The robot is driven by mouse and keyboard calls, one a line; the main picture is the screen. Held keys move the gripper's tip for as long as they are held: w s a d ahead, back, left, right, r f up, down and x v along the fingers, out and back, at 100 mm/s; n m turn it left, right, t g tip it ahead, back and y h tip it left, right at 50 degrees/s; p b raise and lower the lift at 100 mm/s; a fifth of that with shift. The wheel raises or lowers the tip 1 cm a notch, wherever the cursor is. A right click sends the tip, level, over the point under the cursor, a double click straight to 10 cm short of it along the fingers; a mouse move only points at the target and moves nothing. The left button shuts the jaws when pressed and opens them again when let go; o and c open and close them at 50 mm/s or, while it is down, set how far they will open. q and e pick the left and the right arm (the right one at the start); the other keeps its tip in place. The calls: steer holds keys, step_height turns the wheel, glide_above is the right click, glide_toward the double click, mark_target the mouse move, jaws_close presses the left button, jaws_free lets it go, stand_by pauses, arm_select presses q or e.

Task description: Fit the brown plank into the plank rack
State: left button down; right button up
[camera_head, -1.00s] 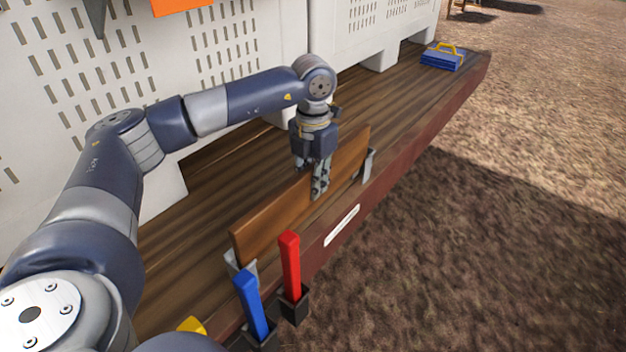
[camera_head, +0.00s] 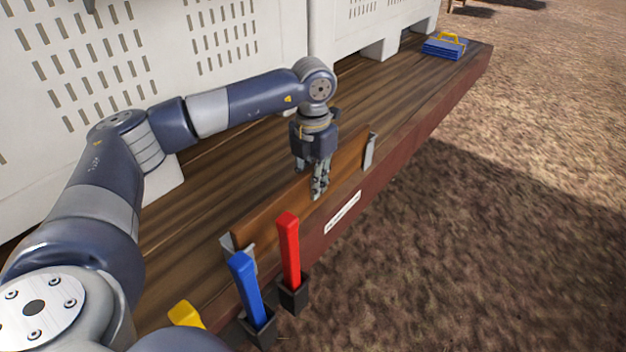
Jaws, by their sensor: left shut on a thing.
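The brown plank (camera_head: 280,205) stands on its long edge near the front edge of the wooden platform. Its ends sit at the two grey metal brackets of the plank rack, a near one (camera_head: 249,257) and a far one (camera_head: 369,151). The plank's top edge is about level with the bracket tops. My left gripper (camera_head: 319,188) points down over the plank's middle and is shut on it, one finger showing on the front face. The plank's lower edge and the other finger are hard to see. My right gripper is not in view.
A red-handled tool (camera_head: 289,250) and a blue-handled tool (camera_head: 246,288) stand in dark holders at the platform's front edge, close to the plank's near end. White crates (camera_head: 250,40) stand behind. A blue box with a yellow handle (camera_head: 444,48) lies at the far end.

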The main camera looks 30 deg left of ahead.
arm_select(q)
steer(key=shift+f, duration=0.3)
steer(key=c, duration=1.4)
jaws_free()
steer(key=shift+c, duration=0.2)
step_height(320, 180, up, 12)
steer(key=shift+r, duration=0.1)
